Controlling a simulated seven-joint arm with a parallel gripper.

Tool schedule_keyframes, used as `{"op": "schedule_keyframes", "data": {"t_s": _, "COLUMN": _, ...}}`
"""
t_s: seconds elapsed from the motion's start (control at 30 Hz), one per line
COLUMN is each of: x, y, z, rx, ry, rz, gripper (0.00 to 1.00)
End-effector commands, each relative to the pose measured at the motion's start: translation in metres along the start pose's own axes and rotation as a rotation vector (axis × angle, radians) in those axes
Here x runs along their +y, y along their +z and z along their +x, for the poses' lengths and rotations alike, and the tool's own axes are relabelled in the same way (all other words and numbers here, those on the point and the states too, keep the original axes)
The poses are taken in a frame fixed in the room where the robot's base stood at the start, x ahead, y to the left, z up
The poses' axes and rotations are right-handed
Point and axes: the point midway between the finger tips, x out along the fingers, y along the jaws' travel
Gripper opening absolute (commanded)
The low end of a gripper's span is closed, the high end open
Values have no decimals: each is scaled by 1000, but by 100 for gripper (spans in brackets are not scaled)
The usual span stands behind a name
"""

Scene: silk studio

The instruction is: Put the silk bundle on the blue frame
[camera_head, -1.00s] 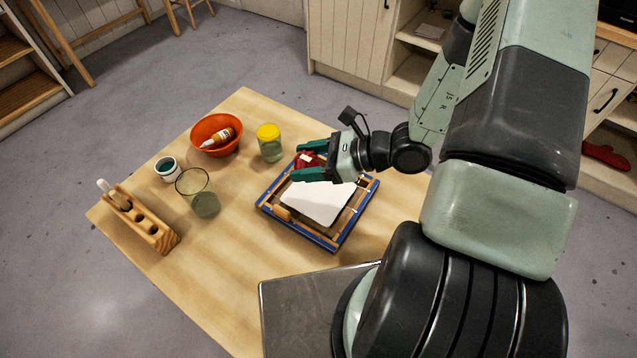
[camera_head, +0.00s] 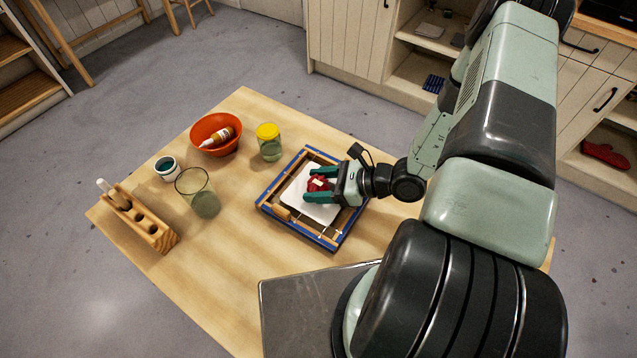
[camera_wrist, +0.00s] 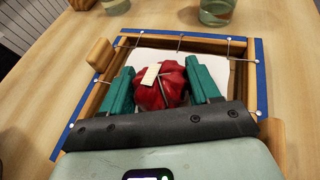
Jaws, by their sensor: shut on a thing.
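The silk bundle (camera_head: 318,184) is dark red with a pale tag and sits between the green fingers of my gripper (camera_head: 319,187). In the wrist view the bundle (camera_wrist: 160,88) shows gathered folds, with a finger on each side; my gripper (camera_wrist: 163,88) is shut on it. The blue frame (camera_head: 283,221) lies flat on the table, with wooden bars inside and a white cloth (camera_head: 300,200) across its middle. My gripper and the bundle are over the white cloth, inside the frame's outline. I cannot tell whether the bundle touches the cloth.
An orange bowl (camera_head: 205,128) with a bottle in it, a yellow-lidded jar (camera_head: 269,145), a small teal jar (camera_head: 168,170), a glass (camera_head: 197,195) and a wooden rack (camera_head: 150,228) stand left of the frame on the wooden table (camera_head: 215,270). The table's front left is clear.

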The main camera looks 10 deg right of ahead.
Motion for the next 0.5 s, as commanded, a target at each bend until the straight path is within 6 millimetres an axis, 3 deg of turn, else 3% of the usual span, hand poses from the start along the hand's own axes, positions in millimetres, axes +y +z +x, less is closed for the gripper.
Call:
{"op": "schedule_keyframes", "data": {"t_s": 0.23, "x": 0, "y": -2, "z": 1, "rx": 0, "ry": 0, "rz": 0, "gripper": 32}}
{"op": "schedule_keyframes", "data": {"t_s": 0.27, "x": 0, "y": -2, "z": 1, "rx": 0, "ry": 0, "rz": -1, "gripper": 64}}
{"op": "schedule_keyframes", "data": {"t_s": 0.4, "x": 0, "y": -2, "z": 1, "rx": 0, "ry": 0, "rz": -1, "gripper": 86}}
{"op": "schedule_keyframes", "data": {"t_s": 0.5, "x": 0, "y": -2, "z": 1, "rx": 0, "ry": 0, "rz": 0, "gripper": 87}}
